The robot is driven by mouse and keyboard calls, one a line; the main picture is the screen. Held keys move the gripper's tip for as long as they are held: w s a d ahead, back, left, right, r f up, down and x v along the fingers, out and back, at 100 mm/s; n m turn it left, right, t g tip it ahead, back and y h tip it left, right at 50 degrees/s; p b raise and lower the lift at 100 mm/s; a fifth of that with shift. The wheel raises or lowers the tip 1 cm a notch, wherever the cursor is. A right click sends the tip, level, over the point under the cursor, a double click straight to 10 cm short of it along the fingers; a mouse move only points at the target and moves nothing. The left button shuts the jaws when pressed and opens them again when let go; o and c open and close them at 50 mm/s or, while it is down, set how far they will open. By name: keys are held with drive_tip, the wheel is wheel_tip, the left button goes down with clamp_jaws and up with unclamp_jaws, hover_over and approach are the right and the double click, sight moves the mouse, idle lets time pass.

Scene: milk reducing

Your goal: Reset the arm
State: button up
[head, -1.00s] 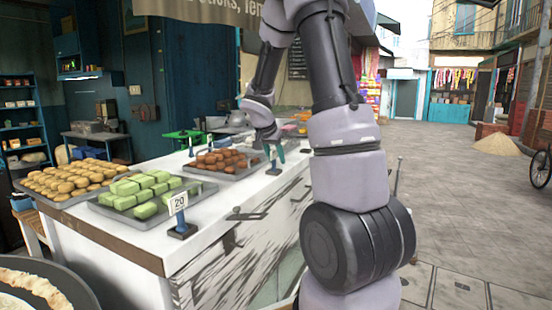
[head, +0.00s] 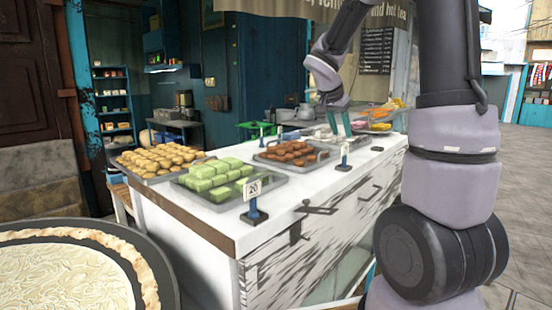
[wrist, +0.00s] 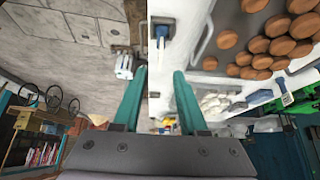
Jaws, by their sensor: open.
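My gripper (head: 339,122) is above the white counter (head: 225,225), behind the tray of brown sweets (head: 291,153) in the head view. In the wrist view my gripper (wrist: 160,95) has its two teal fingers apart with nothing held between them. The brown round sweets (wrist: 262,45) show at the upper right of the wrist view, to the right of the fingers. The arm rises at the right of the head view and reaches over the counter.
A tray of green sweets (head: 216,178) and one of tan sweets (head: 160,158) stand on the counter. A price sign (head: 254,198) stands at its front edge. A large round pan (head: 165,275) is at lower left. Paved street (head: 525,165) lies open at right.

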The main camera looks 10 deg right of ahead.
drive_tip(key=s+a+r+n+t+y, duration=0.1)
drive_tip(key=s+a, duration=0.3)
drive_tip(key=s, duration=0.4)
drive_tip(key=s+a+r+n+t+y, duration=0.1)
drive_tip(key=s+a+r+n+y, duration=0.2)
drive_tip(key=s, duration=0.5)
drive_tip(key=s+a+r+n+t+y, duration=0.1)
drive_tip(key=s+a+r+n+y, duration=0.1)
drive_tip(key=s+a, duration=0.3)
drive_tip(key=s+r+y, duration=0.1)
drive_tip(key=s, duration=0.2)
drive_tip(key=shift+s, duration=0.2)
drive_tip(key=shift+a, duration=0.1)
